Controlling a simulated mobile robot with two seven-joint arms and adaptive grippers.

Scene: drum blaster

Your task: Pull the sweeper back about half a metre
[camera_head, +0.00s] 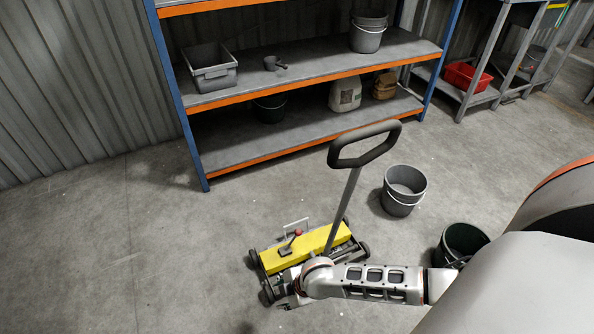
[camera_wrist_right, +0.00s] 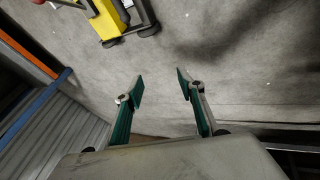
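The sweeper (camera_head: 290,254) stands on the floor in front of the shelf, with a yellow top, small dark wheels, a red-knobbed lever and a grey pole up to a black loop handle (camera_head: 364,145). My right arm comes in from the right, and my right gripper (camera_head: 284,299) is at the near side of the sweeper, low down, partly hidden by its own wrist. In the right wrist view my right gripper (camera_wrist_right: 158,84) is open with nothing between its fingers. A yellow end of the sweeper (camera_wrist_right: 102,18) shows beyond the fingers, apart from them. My left gripper is out of view.
A grey bucket (camera_head: 402,190) stands right of the sweeper, and a dark bucket (camera_head: 462,243) stands nearer, beside my arm. A blue and orange shelf (camera_head: 300,100) stands behind. The floor (camera_head: 120,250) to the left is clear.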

